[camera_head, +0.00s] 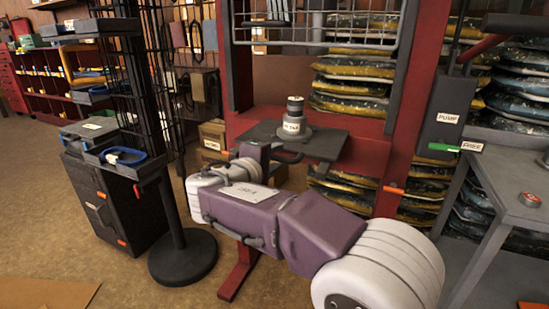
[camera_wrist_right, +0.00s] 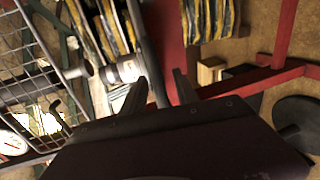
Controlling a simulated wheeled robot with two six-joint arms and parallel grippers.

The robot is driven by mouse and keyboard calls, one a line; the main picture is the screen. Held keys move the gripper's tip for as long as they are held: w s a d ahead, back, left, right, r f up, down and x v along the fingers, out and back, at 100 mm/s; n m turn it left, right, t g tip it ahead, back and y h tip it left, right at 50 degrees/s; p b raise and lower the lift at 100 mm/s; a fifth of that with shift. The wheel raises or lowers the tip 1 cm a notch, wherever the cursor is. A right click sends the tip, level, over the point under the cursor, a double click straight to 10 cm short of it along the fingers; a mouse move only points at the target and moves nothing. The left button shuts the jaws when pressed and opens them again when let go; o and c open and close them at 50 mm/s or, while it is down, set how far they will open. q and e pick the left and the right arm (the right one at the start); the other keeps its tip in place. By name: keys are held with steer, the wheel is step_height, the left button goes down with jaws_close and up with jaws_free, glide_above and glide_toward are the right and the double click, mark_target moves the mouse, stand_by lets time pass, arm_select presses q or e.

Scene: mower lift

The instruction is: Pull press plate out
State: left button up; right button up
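The press plate (camera_head: 336,146) is a flat dark grey slab lying across the red press frame (camera_head: 370,170), with its near edge sticking out. A grey stepped cylinder (camera_head: 294,122) with a white label stands upright on it. My right gripper (camera_head: 300,153) is at the plate's near left edge, mostly behind my purple and white arm. In the right wrist view its two dark fingers (camera_wrist_right: 160,88) are apart. The plate shows nearly edge-on (camera_wrist_right: 149,45) and runs down between them; contact is unclear. The labelled cylinder (camera_wrist_right: 125,70) lies just left of the fingers there. My left gripper is out of view.
A wire guard (camera_head: 312,22) hangs above the plate. The pump box (camera_head: 447,115) with a green-handled lever (camera_head: 438,148) is right of the frame. A grey table (camera_head: 510,185) stands at right. A rack on a round black base (camera_head: 183,258) and a dark drawer cabinet (camera_head: 110,205) stand left.

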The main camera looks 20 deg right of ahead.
steer(key=p+v, duration=0.3)
steer(key=v, duration=0.6)
steer(key=shift+s, duration=0.1)
